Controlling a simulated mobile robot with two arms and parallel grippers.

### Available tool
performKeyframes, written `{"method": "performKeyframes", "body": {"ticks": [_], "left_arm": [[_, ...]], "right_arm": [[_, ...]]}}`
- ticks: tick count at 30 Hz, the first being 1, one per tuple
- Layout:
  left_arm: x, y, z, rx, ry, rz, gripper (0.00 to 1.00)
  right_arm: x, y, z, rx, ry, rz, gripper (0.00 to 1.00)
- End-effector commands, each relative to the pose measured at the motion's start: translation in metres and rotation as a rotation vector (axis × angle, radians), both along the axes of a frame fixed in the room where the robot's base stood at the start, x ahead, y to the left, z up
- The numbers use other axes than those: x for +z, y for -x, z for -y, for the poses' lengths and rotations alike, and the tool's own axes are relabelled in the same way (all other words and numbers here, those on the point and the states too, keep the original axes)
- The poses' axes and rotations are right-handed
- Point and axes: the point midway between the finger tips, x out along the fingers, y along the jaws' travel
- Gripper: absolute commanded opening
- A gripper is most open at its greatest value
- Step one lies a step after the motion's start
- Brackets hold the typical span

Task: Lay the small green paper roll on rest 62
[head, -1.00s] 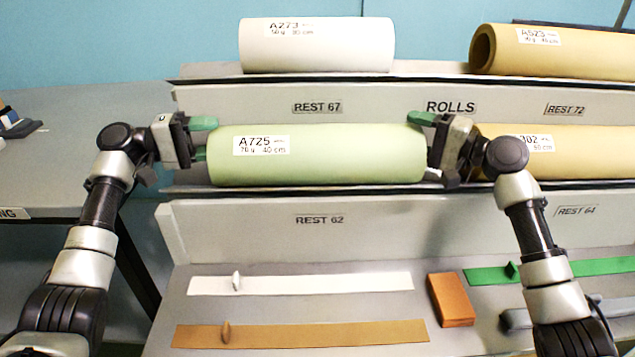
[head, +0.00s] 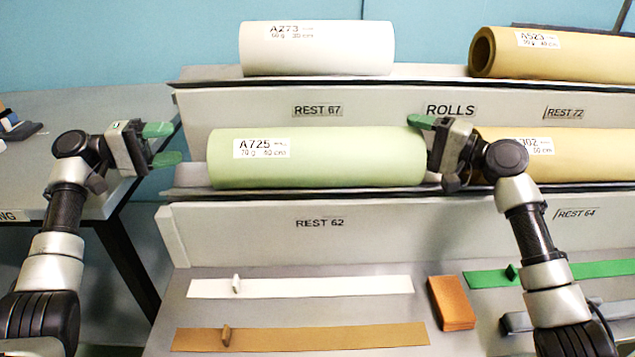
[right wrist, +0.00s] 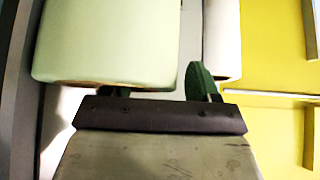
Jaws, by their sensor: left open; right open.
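The green paper roll (head: 320,168), labelled A725, lies level on the ledge directly above the REST 62 label (head: 320,223) and below the REST 67 label (head: 317,110). My left gripper (head: 165,145) is open and empty, off to the left and clear of the roll. My right gripper (head: 428,150) is open at the roll's right end. In the right wrist view, the green roll (right wrist: 105,45) lies close in front of the gripper, with one green finger beside its end; the other finger is mostly hidden.
A white roll (head: 317,47) lies on the upper ledge, with a brown roll (head: 560,52) to its right. Another brown roll (head: 570,160) lies just right of my right gripper. An orange block (head: 451,302) and flat strips lie on the bench below.

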Motion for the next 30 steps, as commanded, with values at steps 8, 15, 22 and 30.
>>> {"method": "performKeyframes", "body": {"ticks": [8, 15, 22, 30], "left_arm": [[0.0, 0.0, -0.002, 0.0, 0.0, 0.001, 0.53], [0.0, 0.0, -0.002, 0.0, 0.0, 0.001, 0.53], [0.0, 0.0, -0.002, 0.0, 0.0, 0.001, 0.53], [0.0, 0.0, -0.002, 0.0, 0.0, 0.001, 0.53]], "right_arm": [[-0.003, 0.018, 0.026, -0.007, 0.003, -0.006, 0.6], [0.001, 0.041, 0.053, -0.008, 0.004, 0.001, 0.6], [0.003, 0.05, 0.064, -0.007, 0.004, 0.003, 0.6], [0.003, 0.05, 0.064, -0.006, 0.003, 0.004, 0.6]]}}
